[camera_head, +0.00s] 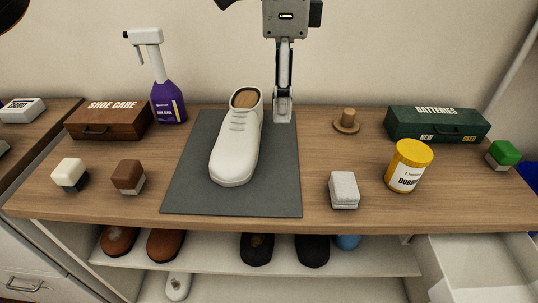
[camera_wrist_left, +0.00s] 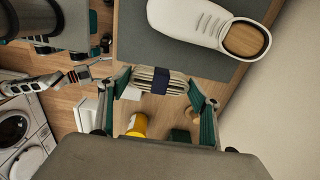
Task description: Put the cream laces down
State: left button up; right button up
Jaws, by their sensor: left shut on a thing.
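My left gripper (camera_head: 283,117) points down at the right rear edge of the grey mat (camera_head: 185,185), beside the heel of the white shoe (camera_head: 235,140). In the left wrist view my left gripper (camera_wrist_left: 161,88) is shut on the cream laces (camera_wrist_left: 145,75), a flat bundle with a dark navy band. The laces are not clearly visible in the head view. The white shoe (camera_wrist_left: 195,22) stands unlaced on the mat, apart from the bundle. An arm, apparently my right (camera_wrist_left: 30,86), shows at the left of the wrist view; its fingers are too small to read.
Right of the mat are a small grey-white box (camera_head: 344,190), a yellow-lidded tin (camera_head: 408,165), a round tan dauber (camera_head: 346,122) and a green batteries box (camera_head: 437,124). Left are a purple spray bottle (camera_head: 168,102), a brown shoe-care box (camera_head: 108,120) and two small blocks. The mat's front is bare.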

pick_arm(q)
jog(key=b, duration=0.2)
send_over(279, 170)
notch_tip(279, 170, down, 12)
jog(key=shift+w+r, duration=0.15)
jog(key=shift+r, duration=0.1)
notch_tip(279, 170, down, 4)
jog(key=shift+r+b, duration=0.1)
jog(key=shift+b, duration=0.5)
jog(key=shift+f, duration=0.35)
jog(key=shift+r, duration=0.15)
pick_arm(e)
jog(key=shift+w+a+r+y, duration=0.4)
jog(key=shift+w+a+r, duration=0.05)
jog(key=shift+w+a, duration=0.35)
